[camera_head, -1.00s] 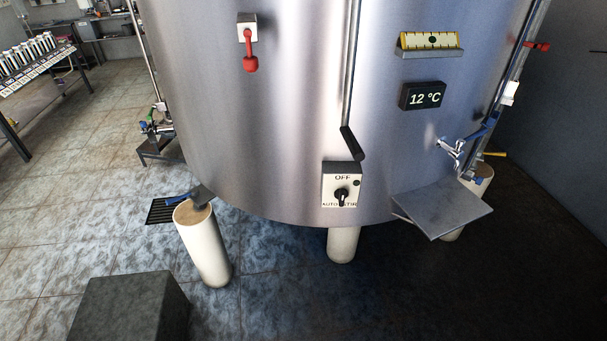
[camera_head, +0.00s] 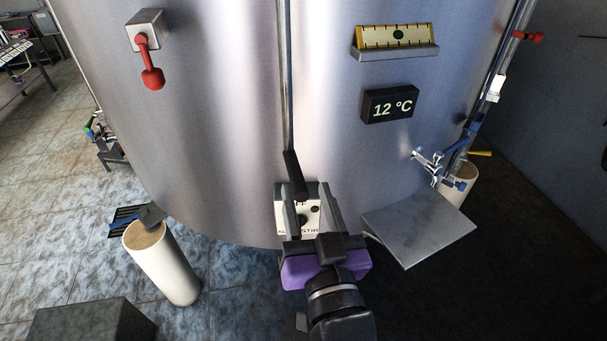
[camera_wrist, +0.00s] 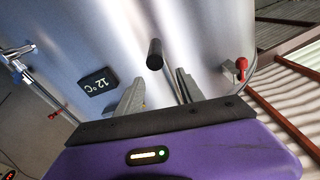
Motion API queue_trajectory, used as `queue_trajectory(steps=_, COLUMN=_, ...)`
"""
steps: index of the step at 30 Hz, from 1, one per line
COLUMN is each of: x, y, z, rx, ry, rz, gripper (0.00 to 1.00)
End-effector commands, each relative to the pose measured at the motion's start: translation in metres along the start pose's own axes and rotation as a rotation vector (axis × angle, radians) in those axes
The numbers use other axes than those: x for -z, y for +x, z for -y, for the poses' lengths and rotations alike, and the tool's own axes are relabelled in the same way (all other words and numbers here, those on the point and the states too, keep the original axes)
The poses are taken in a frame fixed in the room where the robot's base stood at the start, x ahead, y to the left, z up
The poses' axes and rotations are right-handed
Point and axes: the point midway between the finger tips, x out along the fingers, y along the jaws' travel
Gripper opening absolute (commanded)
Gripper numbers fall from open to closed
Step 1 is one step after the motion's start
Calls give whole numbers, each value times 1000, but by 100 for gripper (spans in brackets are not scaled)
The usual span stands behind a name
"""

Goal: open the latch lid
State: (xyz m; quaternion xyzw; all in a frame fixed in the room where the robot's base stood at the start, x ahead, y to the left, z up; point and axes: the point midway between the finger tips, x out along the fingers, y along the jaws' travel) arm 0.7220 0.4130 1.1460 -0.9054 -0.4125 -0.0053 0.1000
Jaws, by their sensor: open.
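The steel tank (camera_head: 210,120) fills the middle of the head view; I see no lid that I can name for sure. A long thin rod runs down its front and ends in a black grip (camera_head: 294,175), which also shows in the wrist view (camera_wrist: 154,54). My gripper (camera_head: 309,196) is open and empty, its two fingers pointing at the tank front. In the head view it overlaps the white switch box (camera_head: 283,212) and partly hides it. In the wrist view the black grip appears beyond and between the fingertips (camera_wrist: 160,80), apart from them.
A red lever (camera_head: 151,70) hangs at the upper left of the tank. A 12 °C display (camera_head: 390,104) and a yellow gauge (camera_head: 396,36) are on the right. A metal shelf (camera_head: 420,228) juts out below a tap (camera_head: 432,160). A dark block (camera_head: 90,322) stands at lower left.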

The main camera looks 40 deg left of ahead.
Motion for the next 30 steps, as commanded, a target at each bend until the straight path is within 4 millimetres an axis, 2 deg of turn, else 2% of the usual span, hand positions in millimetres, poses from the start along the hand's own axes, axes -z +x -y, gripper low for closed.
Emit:
queue_trajectory(steps=1, x=-12, y=2, z=-3, rx=-3, ry=7, rz=40, gripper=45)
queue_trajectory(steps=6, x=-24, y=10, z=-2, rx=1, ry=19, rz=93, gripper=45)
queue_trajectory(steps=21, x=-31, y=75, z=-2, rx=1, ry=19, rz=95, gripper=45)
queue_trajectory(steps=30, x=-33, y=82, z=-3, rx=0, ry=19, rz=94, gripper=45)
